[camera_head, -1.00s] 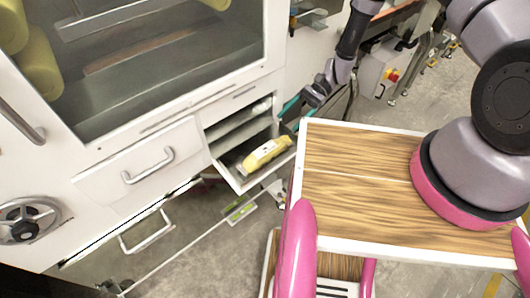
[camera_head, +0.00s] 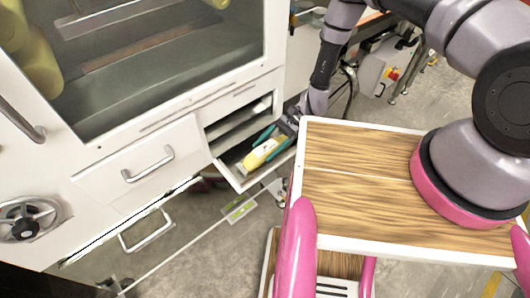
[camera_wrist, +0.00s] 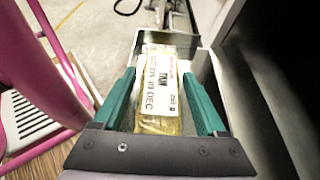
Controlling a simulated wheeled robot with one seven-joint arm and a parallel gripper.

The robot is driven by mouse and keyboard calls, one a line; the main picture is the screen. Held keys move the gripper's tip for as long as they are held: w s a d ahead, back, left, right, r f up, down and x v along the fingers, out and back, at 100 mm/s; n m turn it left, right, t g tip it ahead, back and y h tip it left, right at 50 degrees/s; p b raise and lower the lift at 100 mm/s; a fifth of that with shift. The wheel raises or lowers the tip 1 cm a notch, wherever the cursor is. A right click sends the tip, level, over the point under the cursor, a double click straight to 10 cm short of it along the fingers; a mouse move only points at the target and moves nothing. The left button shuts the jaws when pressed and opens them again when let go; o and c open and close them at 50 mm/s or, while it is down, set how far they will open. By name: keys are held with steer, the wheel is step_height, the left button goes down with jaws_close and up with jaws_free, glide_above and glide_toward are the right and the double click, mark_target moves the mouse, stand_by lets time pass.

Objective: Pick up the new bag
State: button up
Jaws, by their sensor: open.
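The bag (camera_head: 262,153) is a yellow packet with a white printed label, lying in a small open tray (camera_head: 237,184) that juts from the white machine. In the wrist view the bag (camera_wrist: 158,88) lies lengthwise between the two green fingers of my gripper (camera_wrist: 161,88). The fingers are open, one on each side of it, and a gap shows beside the bag. In the head view my gripper (camera_head: 265,139) reaches into the tray from the upper right, with its green fingers at the bag.
The white machine cabinet (camera_head: 140,150) with handles and a glass window stands at the left. The tray's walls (camera_wrist: 205,70) lie close around my fingers. A grey machine wall is close at right in the wrist view. A wood-topped surface (camera_head: 365,165) with pink posts is beside the tray.

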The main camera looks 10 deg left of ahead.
steer(key=shift+s+a+f, duration=0.1)
steer(key=shift+s+a, duration=0.05)
steer(key=shift+a, duration=0.05)
jaws_close()
